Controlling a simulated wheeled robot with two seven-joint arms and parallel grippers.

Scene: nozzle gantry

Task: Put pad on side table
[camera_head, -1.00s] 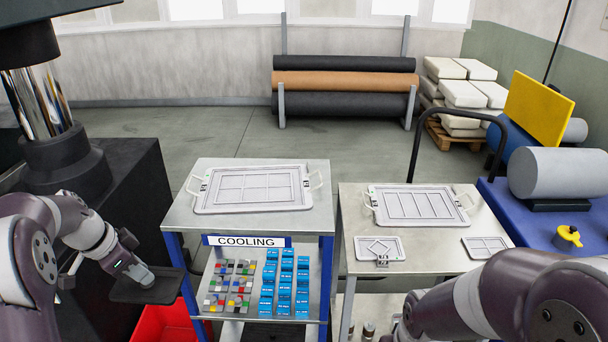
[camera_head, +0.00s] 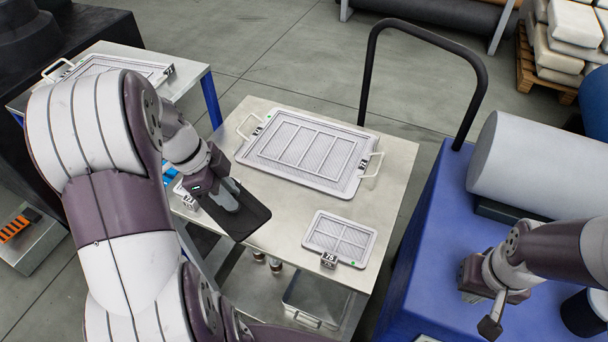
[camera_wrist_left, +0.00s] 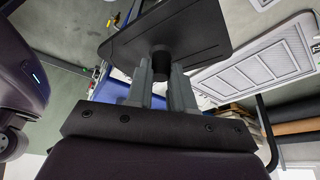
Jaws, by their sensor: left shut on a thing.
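The dark flat pad (camera_head: 251,214) is held by my left gripper (camera_head: 229,203), which is shut on the knob of it. The pad hangs over the left edge of the side table (camera_head: 398,165) and hides part of a small tray there. In the left wrist view the pad (camera_wrist_left: 200,30) shows with its round dark knob between the fingers. I cannot tell whether the pad touches the table; it looks apart from it. My right gripper (camera_head: 491,318) is over the blue surface at the right, with nothing visible in it; its finger gap is unclear.
A large mesh tray (camera_head: 305,150) with handles lies at the table's back and a small tray (camera_head: 340,238) at the right front. Bare tabletop lies between them. A black handrail (camera_head: 425,35) and a grey cylinder (camera_head: 530,165) stand to the right.

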